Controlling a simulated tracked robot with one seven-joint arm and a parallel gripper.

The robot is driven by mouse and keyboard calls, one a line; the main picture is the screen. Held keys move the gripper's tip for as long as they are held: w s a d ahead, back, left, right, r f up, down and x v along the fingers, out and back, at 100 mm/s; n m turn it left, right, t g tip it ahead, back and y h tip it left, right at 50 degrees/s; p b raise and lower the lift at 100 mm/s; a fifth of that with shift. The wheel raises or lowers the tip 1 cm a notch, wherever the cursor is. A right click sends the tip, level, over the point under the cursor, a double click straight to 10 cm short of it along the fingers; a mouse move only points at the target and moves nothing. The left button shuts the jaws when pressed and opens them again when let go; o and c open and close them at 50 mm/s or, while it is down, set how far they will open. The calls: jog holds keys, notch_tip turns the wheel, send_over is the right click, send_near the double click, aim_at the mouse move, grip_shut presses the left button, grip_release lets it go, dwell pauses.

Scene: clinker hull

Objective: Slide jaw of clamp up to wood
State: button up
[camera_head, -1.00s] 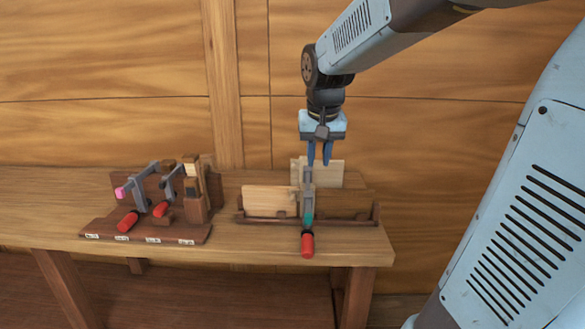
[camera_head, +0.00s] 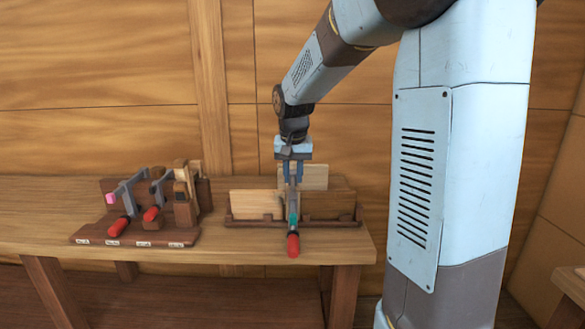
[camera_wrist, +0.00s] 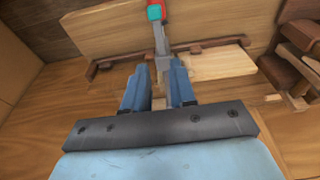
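A bar clamp with a grey bar, a teal part (camera_head: 293,217) and a red handle (camera_head: 293,245) stands at the right of the bench, handle toward the front. It also shows in the wrist view, with its grey bar (camera_wrist: 161,42) running up from between my fingertips. Pale wood boards (camera_head: 257,204) stand beside and behind it. My gripper (camera_head: 293,178) points down at the upper end of the clamp. In the wrist view its blue fingers (camera_wrist: 162,72) are apart, with the clamp's end between or just beyond them. Contact with the jaw cannot be told.
A dark wooden rack (camera_head: 240,222) holds the boards upright. To the left, a labelled stand (camera_head: 135,238) carries more clamps with red handles (camera_head: 118,227) and wood blocks. A plank wall stands behind.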

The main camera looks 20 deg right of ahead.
aim_at(293, 196)
jog(key=shift+w+d+f, duration=0.1)
jog(key=shift+w+f, duration=0.25)
jog(key=shift+f, duration=1.45)
jog(key=shift+w+d+f, duration=0.1)
jog(key=shift+w+f, duration=0.2)
jog(key=shift+f, duration=1.45)
jog(key=shift+w+d+f, duration=0.1)
jog(key=shift+w+f, duration=0.25)
jog(key=shift+f, duration=1.45)
jog(key=shift+c, duration=0.4)
jog(key=shift+s+a, duration=0.2)
jog(key=shift+s, duration=0.4)
jog(key=shift+s+a, duration=0.2)
jog(key=shift+s, duration=0.4)
jog(key=shift+w, duration=0.2)
jog(key=shift+w+d, duration=0.2)
jog(key=shift+w, duration=0.2)
jog(key=shift+w+d, duration=0.3)
jog(key=shift+w, duration=0.6)
jog(key=shift+w+d, duration=0.25)
jog(key=shift+w, duration=0.6)
jog(key=shift+w+d+r, duration=0.2)
jog(key=shift+w+d, duration=0.05)
jog(key=shift+w, duration=0.5)
jog(key=shift+s, duration=0.2)
